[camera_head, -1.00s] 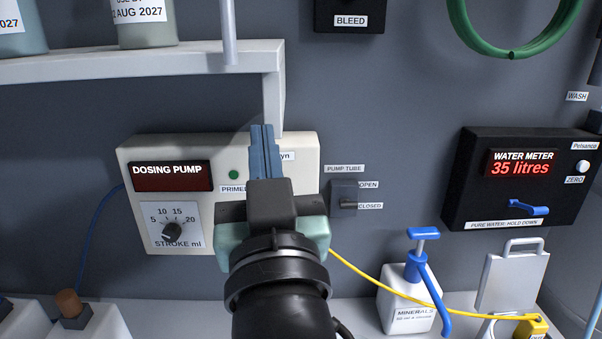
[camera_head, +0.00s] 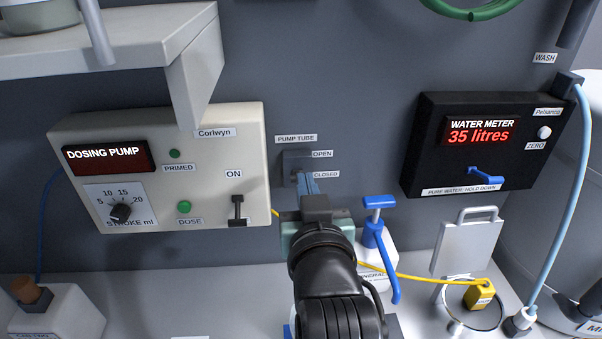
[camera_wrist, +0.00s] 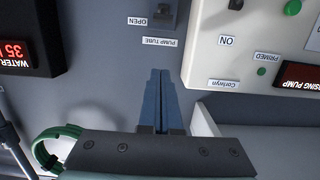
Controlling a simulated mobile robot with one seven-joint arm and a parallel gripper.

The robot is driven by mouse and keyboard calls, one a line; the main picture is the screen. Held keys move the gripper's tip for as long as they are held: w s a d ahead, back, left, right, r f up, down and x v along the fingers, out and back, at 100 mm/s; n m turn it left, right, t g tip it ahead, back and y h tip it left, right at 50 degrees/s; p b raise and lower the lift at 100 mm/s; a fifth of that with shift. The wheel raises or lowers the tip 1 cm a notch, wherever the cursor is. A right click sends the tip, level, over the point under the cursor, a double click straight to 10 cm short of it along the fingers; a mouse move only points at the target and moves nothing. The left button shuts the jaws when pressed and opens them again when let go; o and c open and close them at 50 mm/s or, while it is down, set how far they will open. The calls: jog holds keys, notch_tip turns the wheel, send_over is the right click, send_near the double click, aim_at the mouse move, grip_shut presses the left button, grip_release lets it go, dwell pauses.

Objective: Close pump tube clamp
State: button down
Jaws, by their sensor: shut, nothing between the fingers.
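The pump tube clamp is a small grey plate (camera_head: 297,157) on the wall right of the dosing pump, below the PUMP TUBE label, with OPEN and CLOSED labels on its right. My gripper (camera_head: 305,177) is shut and empty, its blue fingers overlapping the plate's lower part in the head view. They hide much of the lever, so its position is unclear there. In the wrist view, turned upside down, the clamp (camera_wrist: 163,14) is cut by the top edge. A small lever shows on it, and the fingertips (camera_wrist: 160,73) appear apart from the plate.
The white dosing pump (camera_head: 229,150) is to the left, with a shelf bracket (camera_head: 196,80) above it. The black water meter (camera_head: 425,150) is to the right. A minerals bottle with a blue pump top (camera_head: 378,203) and a yellow tube (camera_head: 420,278) are near my arm.

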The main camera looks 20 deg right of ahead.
jog(key=w+d+f+p, duration=0.2)
jog(key=w+f+p, duration=0.2)
jog(key=w, duration=0.4)
jog(key=shift+w+d+f, duration=0.2)
jog(key=shift+w+f, duration=0.1)
jog(key=shift+f, duration=0.3)
jog(key=shift+f, duration=0.1)
jog(key=shift+s+f+t+b, duration=0.15)
jog(key=shift+t+b, duration=0.15)
jog(key=shift+b, duration=0.65)
